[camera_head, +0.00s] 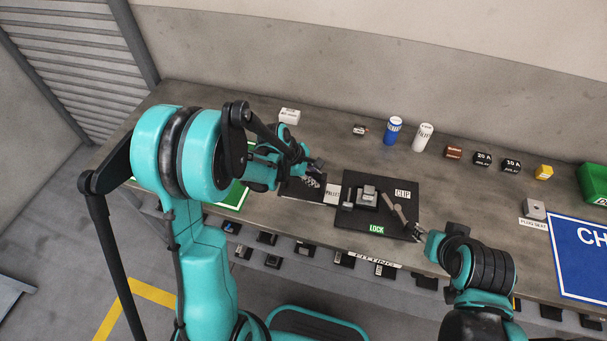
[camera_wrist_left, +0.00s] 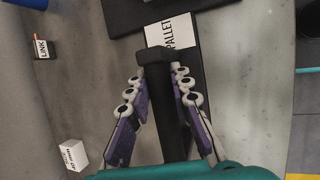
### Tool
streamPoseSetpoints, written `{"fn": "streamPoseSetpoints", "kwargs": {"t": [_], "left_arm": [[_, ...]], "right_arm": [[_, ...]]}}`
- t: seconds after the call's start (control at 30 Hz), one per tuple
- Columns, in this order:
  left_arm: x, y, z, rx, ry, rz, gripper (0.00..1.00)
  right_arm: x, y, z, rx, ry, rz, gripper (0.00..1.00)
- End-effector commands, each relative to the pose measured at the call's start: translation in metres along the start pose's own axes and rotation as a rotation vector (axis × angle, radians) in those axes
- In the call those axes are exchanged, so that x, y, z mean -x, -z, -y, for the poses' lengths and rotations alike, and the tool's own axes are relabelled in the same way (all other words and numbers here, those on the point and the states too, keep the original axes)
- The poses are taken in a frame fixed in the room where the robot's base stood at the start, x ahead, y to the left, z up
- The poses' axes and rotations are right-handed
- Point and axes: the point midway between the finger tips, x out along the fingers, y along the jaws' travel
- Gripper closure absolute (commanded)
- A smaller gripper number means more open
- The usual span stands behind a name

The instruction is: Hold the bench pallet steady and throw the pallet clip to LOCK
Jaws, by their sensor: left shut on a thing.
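The bench pallet, a black plate (camera_head: 292,190) with a white PALLET label (camera_head: 333,195), lies on the bench; its label also shows in the left wrist view (camera_wrist_left: 172,33). My left gripper (camera_head: 312,164) is shut on the pallet's black handle (camera_wrist_left: 172,105), with fingers on both sides in the left wrist view (camera_wrist_left: 160,92). The pallet clip, a grey-brown lever (camera_head: 398,211), sits on a black board (camera_head: 352,219) with a CLIP label (camera_head: 403,195) and a green LOCK label (camera_head: 376,230). My right gripper (camera_head: 417,234) is at the lever's lower right end; its jaw opening is too small to tell.
A grey block (camera_head: 368,195) stands mid-board. Along the back are blue (camera_head: 393,130) and white (camera_head: 423,137) cylinders and several small labelled blocks. A blue sign (camera_head: 585,262) and a green bin (camera_head: 594,184) are at the right.

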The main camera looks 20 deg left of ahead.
Motion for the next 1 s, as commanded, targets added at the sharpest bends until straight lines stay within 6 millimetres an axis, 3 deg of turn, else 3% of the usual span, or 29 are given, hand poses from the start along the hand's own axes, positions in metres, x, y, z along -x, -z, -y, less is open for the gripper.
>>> {"fn": "streamPoseSetpoints", "kwargs": {"t": [1.0], "left_arm": [[-0.005,-0.011,0.0,0.064,-0.025,-0.017,1.0]], "right_arm": [[-0.002,-0.002,0.0,0.0,0.0,0.0,0.6]]}}
